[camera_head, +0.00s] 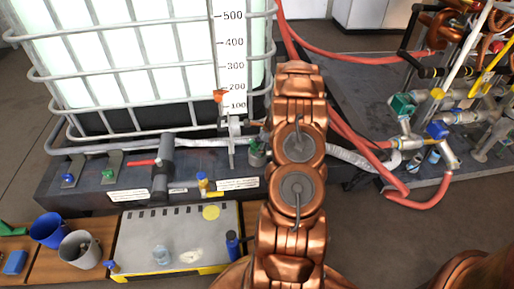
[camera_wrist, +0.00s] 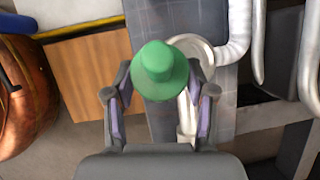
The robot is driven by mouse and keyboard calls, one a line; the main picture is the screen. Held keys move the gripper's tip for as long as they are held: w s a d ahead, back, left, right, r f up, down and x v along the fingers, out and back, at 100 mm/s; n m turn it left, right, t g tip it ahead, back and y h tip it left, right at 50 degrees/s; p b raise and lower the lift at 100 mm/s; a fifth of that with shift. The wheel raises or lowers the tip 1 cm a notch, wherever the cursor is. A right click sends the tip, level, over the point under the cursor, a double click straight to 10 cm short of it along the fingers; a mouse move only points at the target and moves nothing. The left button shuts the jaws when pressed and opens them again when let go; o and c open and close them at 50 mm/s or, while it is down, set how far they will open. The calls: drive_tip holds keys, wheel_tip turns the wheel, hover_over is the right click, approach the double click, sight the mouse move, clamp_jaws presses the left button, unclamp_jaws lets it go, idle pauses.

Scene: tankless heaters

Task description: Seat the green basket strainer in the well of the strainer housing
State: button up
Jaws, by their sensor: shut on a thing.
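The green basket strainer (camera_wrist: 160,70) is between the two fingers of my gripper (camera_wrist: 160,92) in the wrist view, its knob-like top facing the camera. My gripper is shut on it. A pale round rim, which looks like the strainer housing (camera_wrist: 207,52), shows just behind and to the right of the strainer. The strainer covers part of this rim, and I cannot tell whether they touch. In the head view my copper arm hides the gripper and most of this spot. A small green patch (camera_head: 257,153) shows at the arm's left edge; I cannot tell whether it is the strainer.
A ribbed pale hose (camera_head: 352,160) runs right from behind my arm. A caged tank (camera_head: 140,60) stands at the back left. A bench plate (camera_head: 140,235), a blue cup (camera_head: 48,230) and a grey cup (camera_head: 80,250) are at front left. Red hoses (camera_head: 420,199) and pipework crowd the right.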

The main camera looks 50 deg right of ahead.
sight(259, 143)
drive_tip(key=w+d+f, duration=0.1)
drive_tip(key=w+d+f+b, duration=0.1)
drive_tip(key=w, duration=0.1)
drive_tip(key=shift+d+f+b, duration=0.1)
drive_tip(key=shift+d+b, duration=0.2)
drive_tip(key=shift+f, duration=0.7)
drive_tip(key=o, duration=1.2)
drive_tip(key=shift+o, duration=0.2)
drive_tip(key=shift+f+b, duration=0.3)
drive_tip(key=p+v, duration=0.1)
drive_tip(key=v, duration=0.1)
drive_tip(key=shift+r, duration=0.45)
drive_tip(key=p+v, duration=0.1)
drive_tip(key=v, duration=0.1)
drive_tip(key=d+v, duration=0.1)
drive_tip(key=v, duration=0.2)
drive_tip(key=shift+p, duration=0.4)
